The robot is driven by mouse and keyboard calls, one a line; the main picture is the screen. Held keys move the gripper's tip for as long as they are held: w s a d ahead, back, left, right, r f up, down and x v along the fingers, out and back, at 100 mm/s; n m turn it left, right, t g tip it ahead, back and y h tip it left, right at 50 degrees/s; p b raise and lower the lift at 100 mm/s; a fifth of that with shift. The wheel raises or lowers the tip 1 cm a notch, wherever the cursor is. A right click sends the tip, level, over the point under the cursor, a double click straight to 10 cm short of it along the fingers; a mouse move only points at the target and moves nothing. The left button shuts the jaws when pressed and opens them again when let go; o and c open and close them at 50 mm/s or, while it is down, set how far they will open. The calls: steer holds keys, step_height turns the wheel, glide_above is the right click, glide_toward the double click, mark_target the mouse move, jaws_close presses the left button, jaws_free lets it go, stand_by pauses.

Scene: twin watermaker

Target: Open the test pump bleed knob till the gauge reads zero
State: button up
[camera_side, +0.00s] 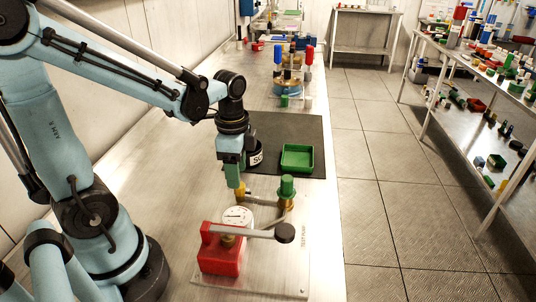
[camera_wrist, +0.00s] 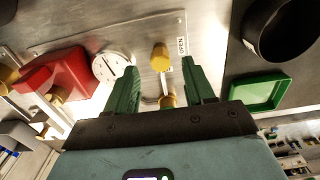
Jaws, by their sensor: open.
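The brass bleed knob (camera_wrist: 160,55) shows in the wrist view between my two green fingertips, with clear space on both sides. In the side view the knob (camera_side: 240,190) sits just under my gripper (camera_side: 237,184). My gripper (camera_wrist: 160,65) is open and empty, pointing down over the knob; I cannot tell whether the tips reach its height. The white round gauge (camera_side: 238,216) is beside the knob, and in the wrist view the gauge (camera_wrist: 108,66) is left of my left finger. Its reading is too small to make out. The red test pump body (camera_side: 221,252) is in front of the gauge.
The pump's lever ends in a black ball (camera_side: 285,233). A green-capped brass fitting (camera_side: 287,188) stands right of the knob. Behind are a green tray (camera_side: 297,170) and a black labelled cup (camera_side: 255,158) on a dark mat (camera_side: 305,130). Bare bench lies left of the pump.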

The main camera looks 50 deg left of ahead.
mark_target(243, 189)
steer(key=shift+f, duration=1.8)
jaws_close()
